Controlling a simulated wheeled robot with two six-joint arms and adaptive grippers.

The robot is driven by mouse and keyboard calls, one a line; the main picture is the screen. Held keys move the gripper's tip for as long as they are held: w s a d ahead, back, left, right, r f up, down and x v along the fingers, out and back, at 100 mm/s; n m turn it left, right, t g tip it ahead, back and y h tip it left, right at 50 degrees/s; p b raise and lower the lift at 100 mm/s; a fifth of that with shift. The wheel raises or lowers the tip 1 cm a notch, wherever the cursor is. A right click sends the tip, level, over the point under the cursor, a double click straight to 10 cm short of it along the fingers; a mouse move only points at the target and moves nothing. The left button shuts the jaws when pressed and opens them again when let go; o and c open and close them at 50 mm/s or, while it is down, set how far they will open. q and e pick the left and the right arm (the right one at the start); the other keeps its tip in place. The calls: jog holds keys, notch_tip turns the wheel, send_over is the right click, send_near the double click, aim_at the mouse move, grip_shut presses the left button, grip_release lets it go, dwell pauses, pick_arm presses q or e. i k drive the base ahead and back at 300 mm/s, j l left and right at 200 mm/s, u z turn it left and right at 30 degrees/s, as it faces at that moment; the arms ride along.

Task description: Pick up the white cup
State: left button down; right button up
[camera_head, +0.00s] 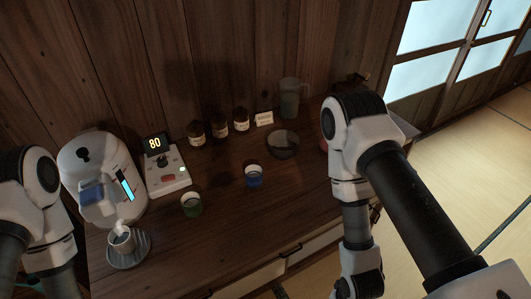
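A pale grey-white cup (122,241) stands on a round saucer (137,254) at the table's front left, below the front of the white kettle-like machine (90,172). Something white shows at the cup's mouth; I cannot tell what it is. My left arm comes in at the left edge, left of the saucer, and my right arm hangs down at the table's right front. Both grippers are out of the picture.
A control box (168,178) with a display reading 80 stands beside the machine. Several brown jars (218,126), a small label card (264,119), a dark bowl (283,147) and a clear pitcher (289,100) stand along the back. The table's middle front is clear.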

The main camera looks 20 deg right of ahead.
aim_at(121, 237)
jog(key=k+l+u, duration=0.1)
jog(key=l, duration=0.3)
jog(key=k+l+u, duration=0.15)
jog(key=l, duration=0.25)
jog(key=k+l+u, duration=0.1)
jog(key=l, duration=0.3)
jog(key=k+l+u, duration=0.15)
jog(key=l, duration=0.25)
jog(key=k+l+u, duration=0.1)
jog(key=l, duration=0.25)
jog(key=k, duration=0.1)
